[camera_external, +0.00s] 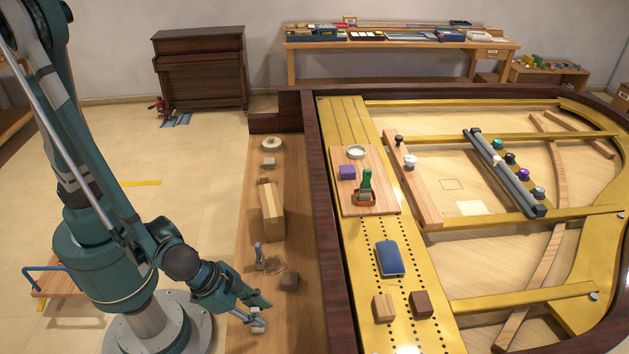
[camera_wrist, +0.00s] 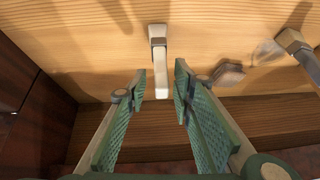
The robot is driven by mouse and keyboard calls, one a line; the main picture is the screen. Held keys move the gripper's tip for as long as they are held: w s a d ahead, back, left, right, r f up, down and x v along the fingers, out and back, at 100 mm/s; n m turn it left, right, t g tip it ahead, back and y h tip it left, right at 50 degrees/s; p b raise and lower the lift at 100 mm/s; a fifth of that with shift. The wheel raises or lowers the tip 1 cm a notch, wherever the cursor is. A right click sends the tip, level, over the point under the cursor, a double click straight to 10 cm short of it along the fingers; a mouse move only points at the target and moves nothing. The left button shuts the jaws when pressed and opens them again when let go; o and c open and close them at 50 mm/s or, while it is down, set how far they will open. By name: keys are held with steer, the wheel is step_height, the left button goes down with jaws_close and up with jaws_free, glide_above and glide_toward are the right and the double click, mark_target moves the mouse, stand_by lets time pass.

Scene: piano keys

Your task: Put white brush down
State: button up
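The white brush (camera_wrist: 159,76) has a pale handle, a dark grey band and a pale head. In the wrist view it points away from me over the wooden bench (camera_wrist: 100,60), its near end between my fingertips. My gripper (camera_wrist: 158,84) is open, with a visible gap on both sides of the brush. In the external view my gripper (camera_external: 257,308) is low over the front end of the bench, with the small white brush (camera_external: 258,325) just below it. The brush appears to lie on the wood, though contact is hard to confirm.
The dark piano rim (camera_external: 325,230) rises along the bench's right side. Bare wood lies around the white brush.

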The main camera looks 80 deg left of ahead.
steer(key=p+v, duration=0.1)
steer(key=v, duration=0.7)
steer(key=shift+p, duration=0.4)
stand_by(0.5)
steer(key=s+a+r, duration=0.3)
steer(key=a+r, duration=0.6)
steer(key=a, duration=0.4)
steer(key=s+a+r, duration=0.3)
steer(key=a+r, duration=0.6)
steer(key=a, duration=0.4)
steer(key=s+a+r+t, duration=0.1)
steer(key=s+a+r, duration=0.2)
steer(key=s+a, duration=0.4)
steer(key=shift+a+h, duration=0.3)
steer(key=shift+a, duration=0.5)
